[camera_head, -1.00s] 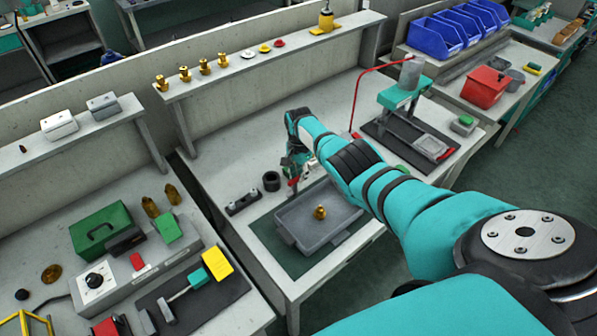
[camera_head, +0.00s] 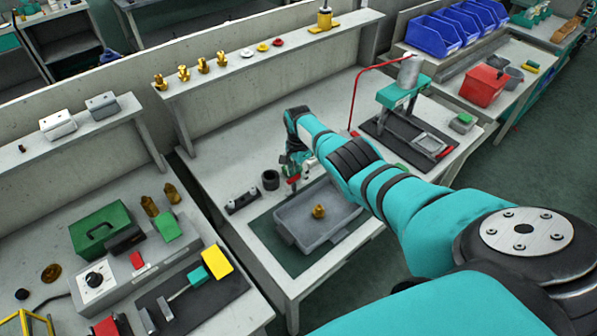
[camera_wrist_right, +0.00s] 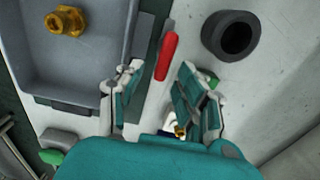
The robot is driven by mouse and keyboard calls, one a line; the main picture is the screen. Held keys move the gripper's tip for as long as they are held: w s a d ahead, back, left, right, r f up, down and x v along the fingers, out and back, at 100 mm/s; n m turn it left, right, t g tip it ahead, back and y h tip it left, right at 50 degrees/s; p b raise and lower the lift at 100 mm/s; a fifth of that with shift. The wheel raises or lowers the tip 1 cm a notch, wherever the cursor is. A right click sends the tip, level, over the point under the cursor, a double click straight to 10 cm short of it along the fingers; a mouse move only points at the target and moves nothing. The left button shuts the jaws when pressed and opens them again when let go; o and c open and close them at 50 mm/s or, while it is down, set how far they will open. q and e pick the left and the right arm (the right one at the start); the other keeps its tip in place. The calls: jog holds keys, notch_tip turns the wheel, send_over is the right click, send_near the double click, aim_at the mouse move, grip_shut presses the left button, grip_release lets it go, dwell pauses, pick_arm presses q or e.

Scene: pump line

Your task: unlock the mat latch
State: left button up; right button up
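The mat latch appears to be the red handle (camera_wrist_right: 167,56) on a grey strip beside the mat; its red also shows in the head view (camera_head: 293,180). The dark green mat (camera_head: 262,228) lies on the middle bench under a grey tray (camera_head: 290,243). A brass fitting (camera_head: 319,211) sits in the tray and shows in the wrist view (camera_wrist_right: 65,21). My right gripper (camera_wrist_right: 156,88) is open and empty, its two fingers on either side of the near end of the red handle, with no clear contact. My left gripper is out of view.
A black ring (camera_wrist_right: 231,37) stands on the bench close to the right gripper. A dark block with silver studs (camera_head: 243,201) lies left of it. A teal press stand (camera_head: 402,95) is to the right. A shelf (camera_head: 270,50) with brass parts runs behind.

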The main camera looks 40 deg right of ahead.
jog(key=shift+r, duration=0.15)
notch_tip(320, 180, up, 12)
dwell(0.5)
dwell(0.3)
